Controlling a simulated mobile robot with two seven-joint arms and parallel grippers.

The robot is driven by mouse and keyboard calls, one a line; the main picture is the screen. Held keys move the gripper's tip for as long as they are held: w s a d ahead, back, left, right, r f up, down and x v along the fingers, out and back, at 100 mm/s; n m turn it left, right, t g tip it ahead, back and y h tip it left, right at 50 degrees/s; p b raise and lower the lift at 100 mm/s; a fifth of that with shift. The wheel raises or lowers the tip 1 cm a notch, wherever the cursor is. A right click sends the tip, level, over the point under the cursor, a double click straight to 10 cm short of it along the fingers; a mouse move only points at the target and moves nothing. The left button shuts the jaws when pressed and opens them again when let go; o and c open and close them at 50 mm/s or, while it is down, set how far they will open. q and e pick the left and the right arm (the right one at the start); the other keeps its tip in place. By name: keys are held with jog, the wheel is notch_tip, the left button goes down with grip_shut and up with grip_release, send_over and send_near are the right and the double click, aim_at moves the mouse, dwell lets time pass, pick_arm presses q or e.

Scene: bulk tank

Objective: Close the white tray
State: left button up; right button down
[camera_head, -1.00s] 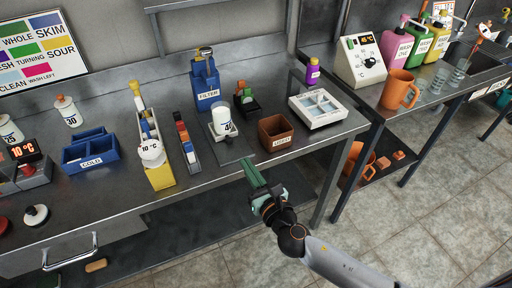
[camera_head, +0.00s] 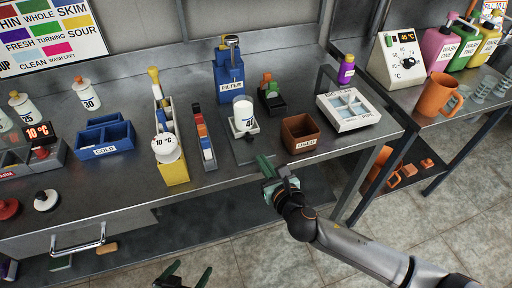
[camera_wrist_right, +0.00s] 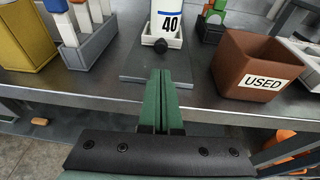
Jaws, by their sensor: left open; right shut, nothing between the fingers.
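A small white tray (camera_head: 256,128) with a dark knob (camera_wrist_right: 160,46) on its front sits on a grey plate (camera_head: 243,150) in front of the blue FILTER holder (camera_head: 230,77). A white bottle marked 40 (camera_head: 243,112) stands in the tray. It also shows in the right wrist view (camera_wrist_right: 167,22). My right gripper (camera_head: 267,168) is shut and empty at the bench's front edge, its green fingers (camera_wrist_right: 160,95) pointing at the plate and knob. My left gripper (camera_head: 188,275) is open and empty at the bottom of the head view, below the bench. A larger white compartment tray (camera_head: 348,123) stands at the right.
A brown USED box (camera_head: 300,137) stands right of the plate. A rack of coloured sticks (camera_head: 205,143) and a yellow and white holder (camera_head: 172,170) stand left of it. A drawer handle (camera_head: 78,240) projects from the bench front. The bench's front strip is mostly clear.

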aim_at(251, 141)
jog(key=x, duration=0.2)
jog(key=r+x, duration=0.1)
jog(key=x, duration=0.2)
jog(key=shift+w+a, duration=0.15)
jog(key=shift+w, duration=0.3)
